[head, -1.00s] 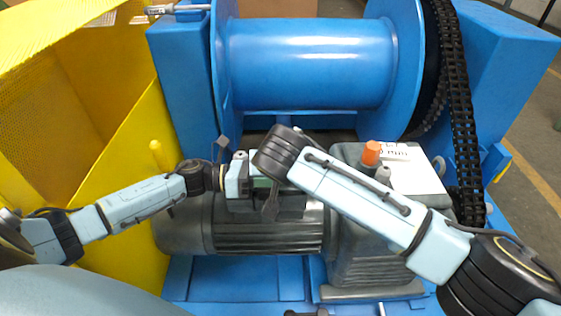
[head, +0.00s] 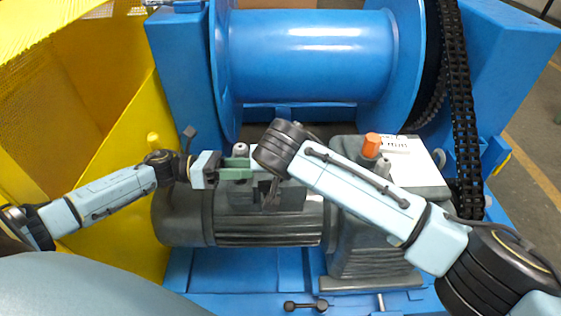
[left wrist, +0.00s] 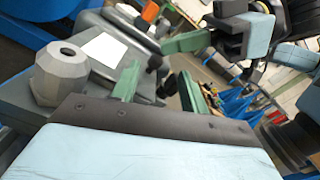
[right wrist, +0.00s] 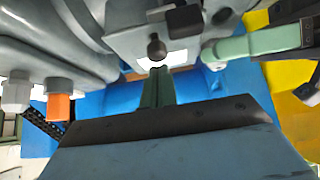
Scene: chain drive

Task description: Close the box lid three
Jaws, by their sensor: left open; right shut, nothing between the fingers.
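The grey terminal box (head: 265,198) sits on top of the ribbed motor. I cannot make out its lid clearly, because my right arm and left fingers cover its upper part. A grey box body with a dark round knob (right wrist: 157,48) shows in the right wrist view. A grey hexagonal fitting (left wrist: 65,75) stands on the box in the left wrist view. My left gripper (head: 245,168) is open, with its green fingers over the box's left side. It also shows in the left wrist view (left wrist: 158,88). My right gripper (right wrist: 157,72) is shut and empty, close to the knob.
The ribbed motor (head: 268,233) adjoins a grey gearbox with an orange cap (head: 371,145) and white label. A blue drum (head: 310,60) and a black chain (head: 462,110) stand behind. A yellow guard (head: 100,150) bounds the left. The two grippers are close together.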

